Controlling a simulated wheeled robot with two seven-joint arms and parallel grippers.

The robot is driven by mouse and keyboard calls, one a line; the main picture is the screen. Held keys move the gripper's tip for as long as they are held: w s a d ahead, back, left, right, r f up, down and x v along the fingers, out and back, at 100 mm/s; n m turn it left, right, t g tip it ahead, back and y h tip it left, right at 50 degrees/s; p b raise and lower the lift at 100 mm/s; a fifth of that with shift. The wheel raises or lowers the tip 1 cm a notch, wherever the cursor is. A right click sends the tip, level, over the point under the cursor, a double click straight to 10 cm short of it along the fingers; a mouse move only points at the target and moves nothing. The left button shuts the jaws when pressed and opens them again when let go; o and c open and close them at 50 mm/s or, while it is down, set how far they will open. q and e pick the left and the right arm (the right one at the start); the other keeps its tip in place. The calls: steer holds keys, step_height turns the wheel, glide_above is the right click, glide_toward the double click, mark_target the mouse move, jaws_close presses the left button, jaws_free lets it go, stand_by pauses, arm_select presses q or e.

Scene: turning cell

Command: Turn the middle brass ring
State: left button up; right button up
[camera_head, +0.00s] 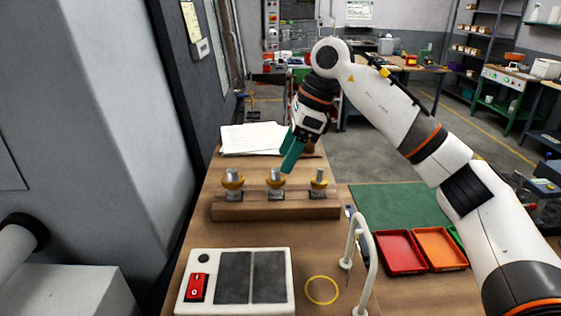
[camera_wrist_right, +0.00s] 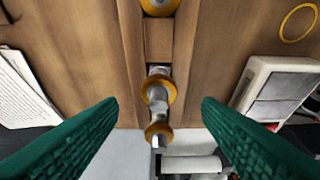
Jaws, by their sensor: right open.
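The middle brass ring (camera_head: 275,184) sits around a metal post on a wooden block (camera_head: 290,211), between the left brass ring (camera_head: 232,183) and the right brass ring (camera_head: 319,184). My right gripper (camera_head: 289,160) is above the middle post, its teal fingers pointing down. Nothing is held. I cannot tell how high the fingertips are above the ring. My left gripper is not in view.
White papers (camera_head: 253,138) lie behind the block. In front are a white box with a red switch (camera_head: 235,281), a yellow circle (camera_head: 321,290) and a white upright handle (camera_head: 362,265). Red (camera_head: 400,251) and orange (camera_head: 440,248) trays sit right. A grey wall or cabinet borders the left.

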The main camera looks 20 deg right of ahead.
mark_target(281, 177)
steer(key=p+x, duration=0.1)
steer(key=x, duration=0.2)
steer(key=shift+w+a+f, duration=0.1)
steer(key=shift+w+f, duration=0.05)
steer(key=shift+f, duration=0.15)
steer(key=shift+a+f, duration=0.1)
steer(key=shift+f, duration=0.3)
steer(key=c, duration=1)
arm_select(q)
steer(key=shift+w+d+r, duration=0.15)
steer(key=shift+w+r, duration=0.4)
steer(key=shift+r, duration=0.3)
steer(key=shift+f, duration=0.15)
